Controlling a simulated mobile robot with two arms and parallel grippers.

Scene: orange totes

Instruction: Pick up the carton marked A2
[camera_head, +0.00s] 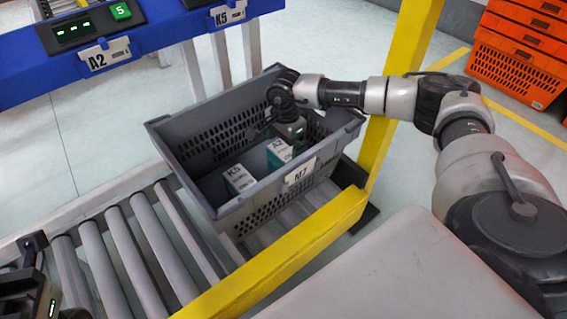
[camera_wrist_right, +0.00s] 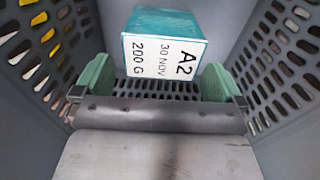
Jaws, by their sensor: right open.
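The carton marked A2 (camera_head: 279,153) is white and teal and lies inside the grey tote (camera_head: 263,190) on the rollers. In the right wrist view the carton (camera_wrist_right: 165,48) shows its label, "A2, 30 NOV, 200 G", just beyond the fingertips. My right gripper (camera_head: 286,138) reaches down into the tote, directly above the carton. Its green-padded fingers (camera_wrist_right: 158,84) are open and wider apart than the carton, with nothing between them. My left gripper (camera_head: 32,275) is only partly visible at the lower left edge; its jaws are unclear.
A second carton marked K5 (camera_head: 239,179) stands left of the A2 carton in the tote. The tote walls are close on both sides of my right gripper. A yellow post (camera_head: 385,140) and rail border the conveyor. A blue shelf (camera_head: 150,40) stands behind.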

